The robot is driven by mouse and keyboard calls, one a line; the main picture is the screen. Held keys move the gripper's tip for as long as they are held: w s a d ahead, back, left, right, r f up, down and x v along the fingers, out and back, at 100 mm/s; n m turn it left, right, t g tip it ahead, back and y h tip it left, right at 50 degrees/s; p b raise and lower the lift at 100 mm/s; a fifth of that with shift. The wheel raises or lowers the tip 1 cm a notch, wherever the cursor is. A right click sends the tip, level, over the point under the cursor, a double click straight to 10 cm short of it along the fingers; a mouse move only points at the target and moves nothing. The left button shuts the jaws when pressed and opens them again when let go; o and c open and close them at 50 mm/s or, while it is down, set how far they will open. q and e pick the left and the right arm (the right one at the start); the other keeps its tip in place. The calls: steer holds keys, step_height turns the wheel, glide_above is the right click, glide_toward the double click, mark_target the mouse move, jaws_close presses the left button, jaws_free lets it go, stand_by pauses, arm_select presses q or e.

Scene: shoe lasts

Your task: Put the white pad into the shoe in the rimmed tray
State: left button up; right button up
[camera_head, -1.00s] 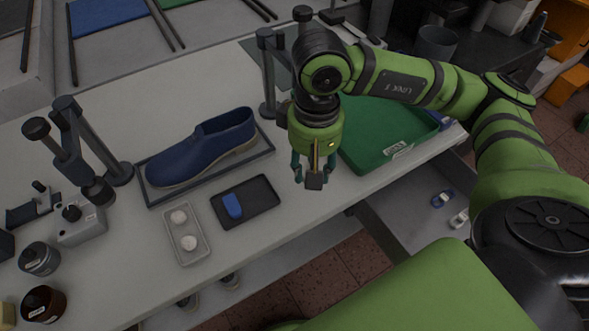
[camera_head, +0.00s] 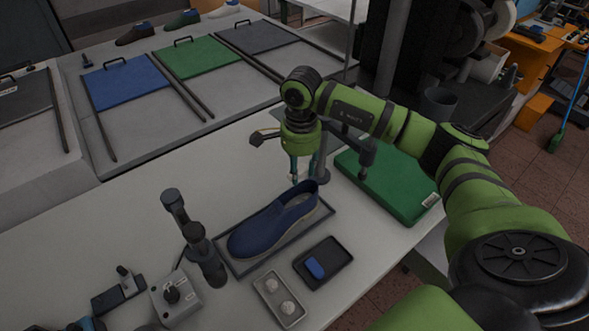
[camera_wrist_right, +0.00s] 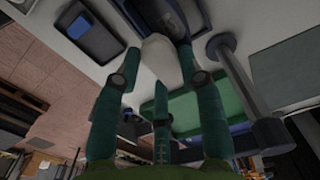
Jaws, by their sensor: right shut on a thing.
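A dark blue slip-on shoe (camera_head: 268,228) lies in the dark rimmed tray (camera_head: 297,238) on the table. Its opening faces up, at the end nearest my right gripper (camera_head: 302,176). The gripper points down just above and behind the shoe's heel end. In the wrist view (camera_wrist_right: 160,70) its fingers are closed around a pale white piece (camera_wrist_right: 161,55), which looks like the white pad. The shoe (camera_wrist_right: 172,20) is partly seen beyond it there. In the head view the pad is mostly hidden by the fingers. My left gripper is not in view.
A dark tray (camera_head: 340,255) with a blue pad (camera_head: 315,267) and a grey tray (camera_head: 264,293) with two round whitish pieces stand in front of the shoe. Dark posts (camera_head: 197,240) flank the shoe.

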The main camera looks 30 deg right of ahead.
steer(key=shift+d+f, duration=0.1)
steer(key=shift+f, duration=0.3)
steer(key=shift+s+d+f+b, duration=0.1)
steer(key=shift+s+f+b, duration=0.05)
steer(key=shift+f+b, duration=0.45)
step_height(320, 180, down, 2)
steer(key=shift+f+b, duration=0.2)
steer(key=shift+b, duration=0.3)
steer(key=shift+f+b, duration=0.3)
steer(key=shift+b, duration=0.15)
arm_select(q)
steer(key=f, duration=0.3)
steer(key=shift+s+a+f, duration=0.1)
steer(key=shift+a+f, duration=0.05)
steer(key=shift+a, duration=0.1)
arm_select(e)
steer(key=o, duration=0.8)
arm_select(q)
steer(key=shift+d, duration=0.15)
